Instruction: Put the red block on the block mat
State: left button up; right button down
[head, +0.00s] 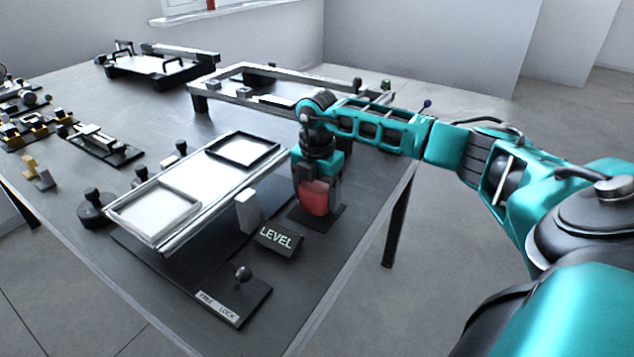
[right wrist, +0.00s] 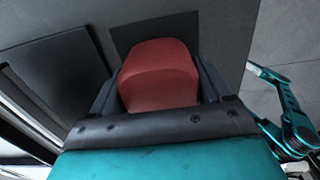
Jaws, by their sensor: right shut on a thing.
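The red block (head: 314,198) is between the fingers of my right gripper (head: 316,190), low over the dark block mat (head: 328,220) near the table's right edge. My right gripper is shut on it. In the right wrist view the red block (right wrist: 160,75) fills the space between the two dark fingers, and the dark mat (right wrist: 128,34) shows behind it. The block appears to be at or just above the mat; I cannot tell whether it touches. My left gripper is not in view.
A balance-like platform with two framed trays (head: 158,212) stands left of the gripper. A LEVEL sign (head: 275,240) and a white block (head: 247,211) are close by. A metal frame (head: 240,80) stands behind. The right table edge is near.

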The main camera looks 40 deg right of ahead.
aim_at(317, 184)
jog(key=shift+f, duration=0.5)
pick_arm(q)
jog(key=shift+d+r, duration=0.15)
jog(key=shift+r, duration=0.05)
pick_arm(e)
jog(key=shift+c, duration=1.9)
grip_release()
jog(key=shift+f, duration=0.25)
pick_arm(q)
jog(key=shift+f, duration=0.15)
pick_arm(e)
jog(key=o, duration=0.4)
pick_arm(q)
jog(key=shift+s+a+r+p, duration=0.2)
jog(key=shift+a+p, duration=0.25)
jog(key=shift+p, duration=0.3)
pick_arm(e)
notch_tip(317, 184, up, 12)
jog(key=shift+r, duration=0.2)
